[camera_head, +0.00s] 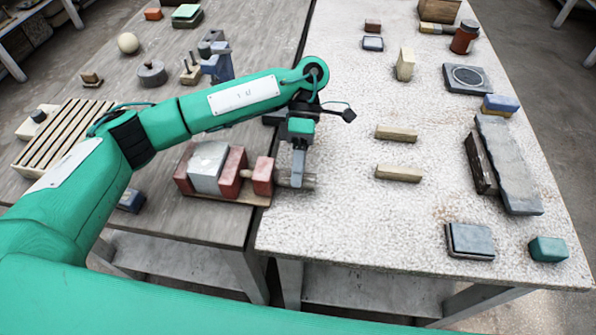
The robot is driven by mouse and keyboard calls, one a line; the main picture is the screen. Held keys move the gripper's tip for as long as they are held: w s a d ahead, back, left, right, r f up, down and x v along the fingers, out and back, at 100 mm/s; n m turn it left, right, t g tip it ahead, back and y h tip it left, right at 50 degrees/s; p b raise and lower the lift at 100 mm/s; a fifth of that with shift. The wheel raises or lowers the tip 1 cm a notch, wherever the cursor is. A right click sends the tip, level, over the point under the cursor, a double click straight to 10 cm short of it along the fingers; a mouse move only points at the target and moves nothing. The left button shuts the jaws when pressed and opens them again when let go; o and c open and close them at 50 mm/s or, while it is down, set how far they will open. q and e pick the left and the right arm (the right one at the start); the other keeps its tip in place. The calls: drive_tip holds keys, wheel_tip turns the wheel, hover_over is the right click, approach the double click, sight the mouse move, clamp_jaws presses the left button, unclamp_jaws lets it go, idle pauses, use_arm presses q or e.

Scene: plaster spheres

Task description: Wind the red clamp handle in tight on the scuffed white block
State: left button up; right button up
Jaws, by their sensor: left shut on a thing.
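The scuffed white block (209,166) sits between two red jaws of the clamp (234,172) on a low wooden base. No clear gap shows between block and jaws, but I cannot tell whether both touch. A short screw runs from the right jaw through a separate red end block (263,176) to the tan handle (309,181) at the right end. My left gripper (297,179) points down over this handle and is shut on it; its fingers hide part of the handle. My right gripper is not in view.
Behind the clamp are a blue tool (218,66), a grey round weight (151,74) and a plaster sphere (128,43). A slatted rack (65,138) stands left. Two wooden bars (397,134) lie right on the pale tabletop (345,215), which is clear near the handle.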

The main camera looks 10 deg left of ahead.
drive_tip(key=shift+w, duration=0.1)
idle(0.3)
use_arm(q)
drive_tip(key=o, duration=1)
drive_tip(key=shift+c, duration=0.2)
drive_tip(key=shift+w, duration=0.1)
drive_tip(key=shift+w+r, duration=0.35)
drive_tip(key=shift+w, duration=0.05)
drive_tip(key=v, duration=1.2)
drive_tip(key=shift+w+r, duration=0.25)
use_arm(e)
drive_tip(key=shift+r, duration=0.2)
drive_tip(key=shift+w, duration=0.15)
